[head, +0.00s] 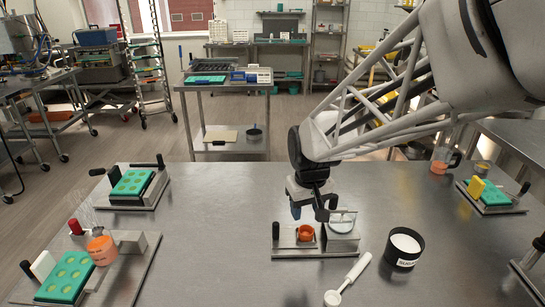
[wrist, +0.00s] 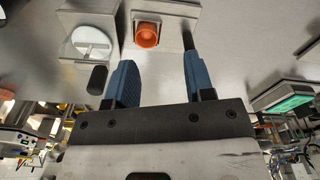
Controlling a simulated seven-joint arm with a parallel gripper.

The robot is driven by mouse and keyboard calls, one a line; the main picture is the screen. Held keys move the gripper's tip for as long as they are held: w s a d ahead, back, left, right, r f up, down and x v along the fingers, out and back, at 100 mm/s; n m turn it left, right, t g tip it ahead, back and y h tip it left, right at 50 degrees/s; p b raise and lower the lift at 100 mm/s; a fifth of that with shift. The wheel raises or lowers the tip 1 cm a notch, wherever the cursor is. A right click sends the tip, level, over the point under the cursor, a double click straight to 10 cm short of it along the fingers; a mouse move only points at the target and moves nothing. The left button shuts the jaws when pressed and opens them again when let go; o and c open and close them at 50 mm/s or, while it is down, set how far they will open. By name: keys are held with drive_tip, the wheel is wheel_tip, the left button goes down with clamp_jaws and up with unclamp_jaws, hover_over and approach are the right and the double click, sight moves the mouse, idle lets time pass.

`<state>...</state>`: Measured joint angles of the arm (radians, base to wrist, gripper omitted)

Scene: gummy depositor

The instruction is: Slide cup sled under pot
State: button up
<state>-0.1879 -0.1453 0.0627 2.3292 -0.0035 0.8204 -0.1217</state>
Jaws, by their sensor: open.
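The cup sled appears to be the small steel carrier (wrist: 147,20) around an orange cup (wrist: 146,34), which also shows in the head view (head: 306,233). Beside it is a steel block with a round white-topped pot (wrist: 91,42); in the head view the pot (head: 342,222) is right of the cup. The cup is beside the pot, not beneath it. A black upright handle (head: 276,231) stands at the fixture's left end and shows in the wrist view (wrist: 188,38). My gripper (wrist: 158,75) is open and empty above the fixture; in the head view it (head: 307,208) partly hides it.
A black tub of white powder (head: 405,246) and a white scoop (head: 347,280) lie right and in front of the fixture. Green mould trays stand at the left (head: 132,182), front left (head: 66,277) and right (head: 487,194). The table between fixture and left trays is clear.

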drive_tip(key=n, duration=0.2)
hover_over(276, 223)
drive_tip(key=shift+g, duration=0.4)
wheel_tip(276, 223, down, 8)
drive_tip(key=shift+r, duration=0.15)
drive_tip(key=shift+f, duration=3.95)
clamp_jaws()
